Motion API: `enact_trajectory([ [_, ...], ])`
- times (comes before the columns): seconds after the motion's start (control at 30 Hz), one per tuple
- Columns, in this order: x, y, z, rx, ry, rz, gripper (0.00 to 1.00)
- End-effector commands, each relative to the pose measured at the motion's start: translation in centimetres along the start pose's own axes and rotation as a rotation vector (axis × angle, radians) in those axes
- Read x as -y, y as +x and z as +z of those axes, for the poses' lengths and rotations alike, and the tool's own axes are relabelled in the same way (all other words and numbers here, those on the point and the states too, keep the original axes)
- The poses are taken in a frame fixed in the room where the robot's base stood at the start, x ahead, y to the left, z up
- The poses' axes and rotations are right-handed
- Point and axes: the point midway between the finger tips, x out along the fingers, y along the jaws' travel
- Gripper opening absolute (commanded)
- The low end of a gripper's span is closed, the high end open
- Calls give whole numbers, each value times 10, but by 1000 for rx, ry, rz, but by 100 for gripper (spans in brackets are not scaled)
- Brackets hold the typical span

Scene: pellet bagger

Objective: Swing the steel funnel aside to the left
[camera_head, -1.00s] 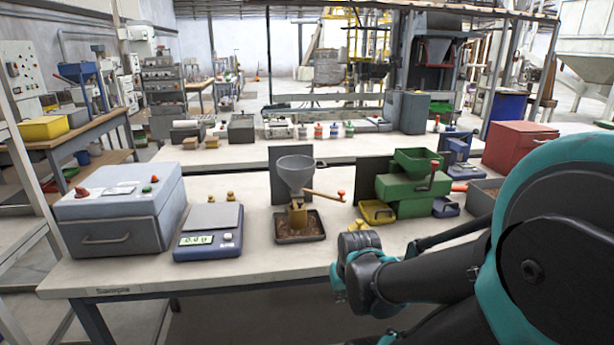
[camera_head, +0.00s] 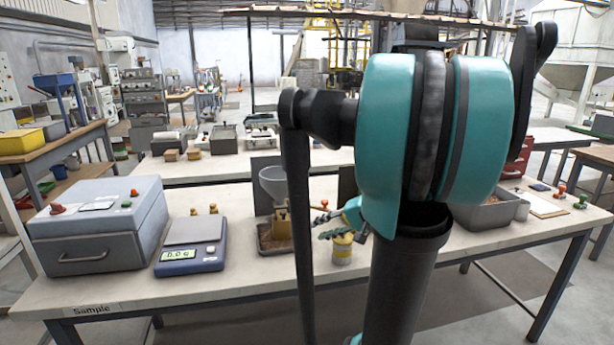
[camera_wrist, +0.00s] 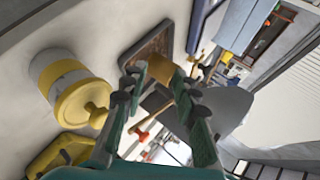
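The steel funnel (camera_head: 272,184) stands over a dark tray (camera_head: 264,240) on the near bench, partly hidden by my arm. Its grey cone (camera_wrist: 228,106) is at right in the wrist view, partly behind a finger. A brass block (camera_wrist: 163,67) below the cone shows between my fingertips. The funnel's wooden lever has a red knob (camera_head: 324,203), also visible in the wrist view (camera_wrist: 142,135). My gripper (camera_head: 322,224) is open just right of the funnel, with its fingers (camera_wrist: 160,79) apart and pointing toward the block. I cannot tell whether they touch anything.
A yellow-lidded tin (camera_head: 342,248) stands just below my gripper; a yellow tray (camera_wrist: 62,152) is near it. Left of the funnel are a blue scale (camera_head: 190,256) and a grey box (camera_head: 98,232). A grey bin (camera_head: 487,213) is right of my arm.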

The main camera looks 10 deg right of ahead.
Motion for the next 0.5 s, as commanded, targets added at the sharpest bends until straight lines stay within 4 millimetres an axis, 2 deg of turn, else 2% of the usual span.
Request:
enact_trajectory([
  [0.03,9,-19,-24,-35,30,-75,29],
  [0.2,37,-77,-78,-121,71,-300,29],
  [0.33,48,-109,-100,-165,74,-400,29],
  [0.4,50,-118,-106,-177,74,-427,29],
  [0.5,54,-119,-109,-181,72,-442,29],
])
